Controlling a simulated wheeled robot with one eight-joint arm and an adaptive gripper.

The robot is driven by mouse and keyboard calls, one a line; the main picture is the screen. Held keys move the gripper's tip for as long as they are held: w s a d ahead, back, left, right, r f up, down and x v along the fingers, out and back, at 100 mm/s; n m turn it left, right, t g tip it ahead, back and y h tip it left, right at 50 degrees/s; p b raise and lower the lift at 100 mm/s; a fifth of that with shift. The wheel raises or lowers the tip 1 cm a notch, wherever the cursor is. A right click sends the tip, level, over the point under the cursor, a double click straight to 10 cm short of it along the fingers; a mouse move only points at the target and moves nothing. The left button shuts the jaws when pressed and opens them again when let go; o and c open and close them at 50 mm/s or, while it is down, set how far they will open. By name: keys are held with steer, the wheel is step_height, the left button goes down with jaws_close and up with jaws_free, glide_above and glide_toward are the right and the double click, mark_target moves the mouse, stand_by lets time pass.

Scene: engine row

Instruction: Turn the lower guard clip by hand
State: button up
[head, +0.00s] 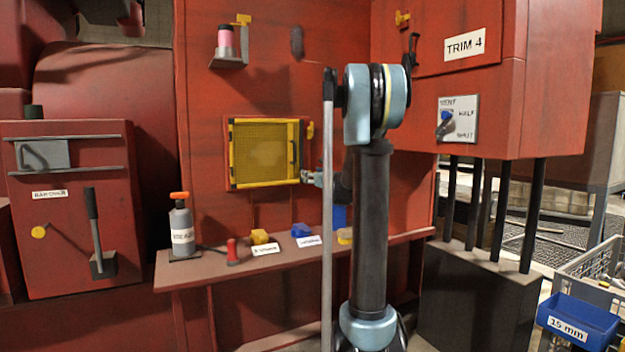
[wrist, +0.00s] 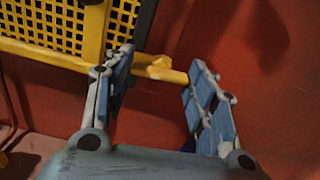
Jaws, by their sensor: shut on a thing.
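The yellow mesh guard (head: 265,153) is on the red panel in the head view, with its frame closed against the panel. The upper guard clip (head: 311,131) shows at its right edge. The lower guard clip (wrist: 160,68) is a yellow bar sticking out sideways from the guard frame in the wrist view. My gripper (wrist: 158,76) has its two blue-padded fingers on either side of this clip and is shut on it. In the head view my gripper (head: 308,177) is at the guard's lower right corner and hides the lower clip.
A dark handle (wrist: 146,18) runs along the guard frame, close to my gripper.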

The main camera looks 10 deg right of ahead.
steer(key=shift+o, duration=0.2)
steer(key=n, duration=0.5)
steer(key=shift+w+n, duration=0.1)
steer(key=shift+n, duration=0.4)
steer(key=shift+c, duration=0.9)
steer(key=n, duration=0.2)
steer(key=shift+d+n, duration=0.1)
steer(key=shift+n, duration=0.2)
steer(key=n, duration=0.4)
steer(key=shift+w+r+n, duration=0.1)
steer(key=shift+n, duration=2)
steer(key=o, duration=1.2)
